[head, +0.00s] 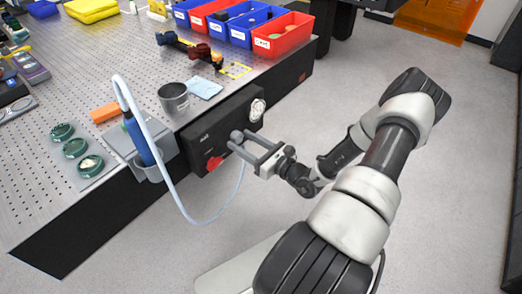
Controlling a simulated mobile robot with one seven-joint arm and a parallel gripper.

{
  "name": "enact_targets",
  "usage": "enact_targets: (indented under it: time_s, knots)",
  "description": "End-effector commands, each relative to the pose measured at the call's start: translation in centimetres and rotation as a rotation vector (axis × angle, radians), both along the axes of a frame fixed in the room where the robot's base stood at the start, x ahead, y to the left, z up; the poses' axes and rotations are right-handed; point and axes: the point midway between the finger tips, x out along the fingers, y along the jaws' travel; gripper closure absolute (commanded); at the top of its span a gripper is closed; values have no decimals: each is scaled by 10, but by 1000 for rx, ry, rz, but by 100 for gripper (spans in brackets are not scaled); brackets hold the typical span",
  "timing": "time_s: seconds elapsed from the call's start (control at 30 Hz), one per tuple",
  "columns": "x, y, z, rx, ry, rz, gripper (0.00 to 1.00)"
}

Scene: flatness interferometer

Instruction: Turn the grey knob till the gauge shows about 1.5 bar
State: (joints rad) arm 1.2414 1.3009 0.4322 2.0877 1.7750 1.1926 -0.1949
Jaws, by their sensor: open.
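The grey knob (237,135) sits on the front of a black panel (198,134) at the table's side. The round white gauge (257,109) is on the same panel, up and to the right of the knob. Its needle and scale are too small to read. My gripper (241,143) is open, with its fingertips at the knob. I cannot tell whether the fingers touch it or stand on both sides of it. A red knob (214,162) is on the panel below and left of the grey one.
A pale hose (175,197) loops down from a blue handpiece (138,138) in a grey holder, hanging left of my gripper. A dark cup (173,98) stands on the perforated table (110,62) above the panel. Red and blue bins (283,37) stand farther back. The floor at right is clear.

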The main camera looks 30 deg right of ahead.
Motion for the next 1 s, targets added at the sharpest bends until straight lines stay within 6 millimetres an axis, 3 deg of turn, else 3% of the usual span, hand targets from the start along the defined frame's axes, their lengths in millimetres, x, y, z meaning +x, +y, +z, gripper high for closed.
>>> enact_targets:
  time_s: [0.6, 0.8, 1.0]
  knots:
    - [-128, -48, 0, 0, 3, -5, 49]
    - [-152, -56, 0, 0, 1, -3, 49]
    - [-158, -57, 0, 0, 0, 0, 49]
